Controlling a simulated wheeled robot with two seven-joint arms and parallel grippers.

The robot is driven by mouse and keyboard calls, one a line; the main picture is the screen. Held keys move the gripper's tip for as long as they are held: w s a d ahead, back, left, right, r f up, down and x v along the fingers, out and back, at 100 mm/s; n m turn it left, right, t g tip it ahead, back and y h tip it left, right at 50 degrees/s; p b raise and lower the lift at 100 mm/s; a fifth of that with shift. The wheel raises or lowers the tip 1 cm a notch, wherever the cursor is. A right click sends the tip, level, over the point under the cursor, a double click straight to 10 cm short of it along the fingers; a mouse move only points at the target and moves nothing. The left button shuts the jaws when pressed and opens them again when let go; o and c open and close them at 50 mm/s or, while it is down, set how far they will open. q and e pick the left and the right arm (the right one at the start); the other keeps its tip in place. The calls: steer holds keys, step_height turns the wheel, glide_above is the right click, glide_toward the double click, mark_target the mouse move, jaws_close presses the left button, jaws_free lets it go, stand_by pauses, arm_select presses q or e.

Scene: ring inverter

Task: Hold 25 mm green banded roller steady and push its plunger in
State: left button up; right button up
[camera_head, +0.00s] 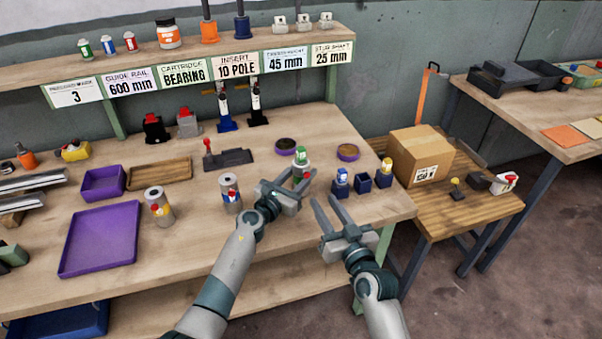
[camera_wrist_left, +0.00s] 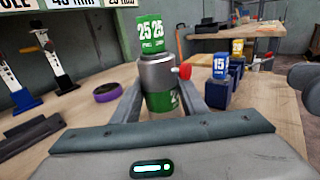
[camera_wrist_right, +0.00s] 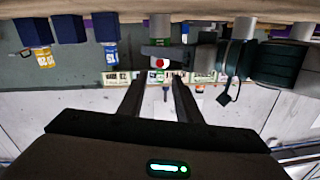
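The 25 mm green banded roller (camera_head: 301,160) stands upright on the bench, a grey cylinder with a green band and a green "25" tag on top. Its red plunger (camera_wrist_left: 185,71) sticks out sideways to the right in the left wrist view. My left gripper (camera_head: 289,184) is open, with its fingers on either side of the roller (camera_wrist_left: 158,75); small gaps seem to show beside it, and contact is not clear. My right gripper (camera_head: 352,208) is open and empty, off the bench's front edge, lower right of the roller. Its open fingers also show in the right wrist view (camera_wrist_right: 157,85).
Several blue holders (camera_head: 362,183) with tagged parts stand right of the roller. Another roller (camera_head: 230,194) stands left of my left gripper. A cardboard box (camera_head: 420,155) sits on the lower side table.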

jaws_close()
steer(key=shift+s+d+m, duration=0.35)
steer(key=shift+s+m, duration=0.45)
steer(key=shift+m, duration=1.9)
steer(key=shift+s+d+m, duration=0.3)
steer(key=shift+s+m, duration=0.5)
steer(key=shift+m, duration=1.9)
steer(key=shift+s+d+m, duration=0.35)
steer(key=shift+s+m, duration=0.45)
steer(key=shift+m, duration=1.9)
